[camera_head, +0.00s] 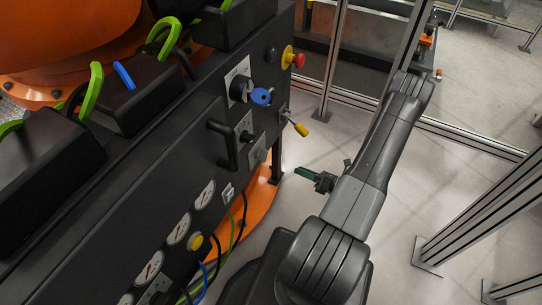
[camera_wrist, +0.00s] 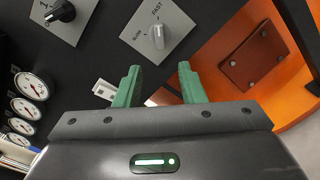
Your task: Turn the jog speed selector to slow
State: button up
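The jog speed selector (camera_wrist: 158,37) is a pale knob on a grey plate (camera_wrist: 176,23) on the dark panel, seen above my fingertips in the wrist view. The plate reads FAST at the top and SLOW to the left. The knob's grip stands nearly upright, its upper end towards FAST. In the head view its small grey plate (camera_head: 258,152) shows on the panel's right part; the knob is too small to read. My gripper (camera_wrist: 159,72) has two green fingers, apart with nothing between them. In the head view my gripper (camera_head: 297,171) is off the panel, pointing left towards it.
A black handle (camera_head: 223,146), a blue-tagged switch (camera_head: 260,97), a yellow-handled key or lever (camera_head: 300,129) and a red stop button (camera_head: 298,60) stick out nearby. Gauges (camera_head: 178,228) and cables (camera_head: 213,265) lie lower on the panel.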

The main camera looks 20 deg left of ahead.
aim_at(262, 155)
jog(key=w+a, duration=0.1)
jog(key=a, duration=1.2)
jog(key=shift+a, duration=0.1)
grip_shut()
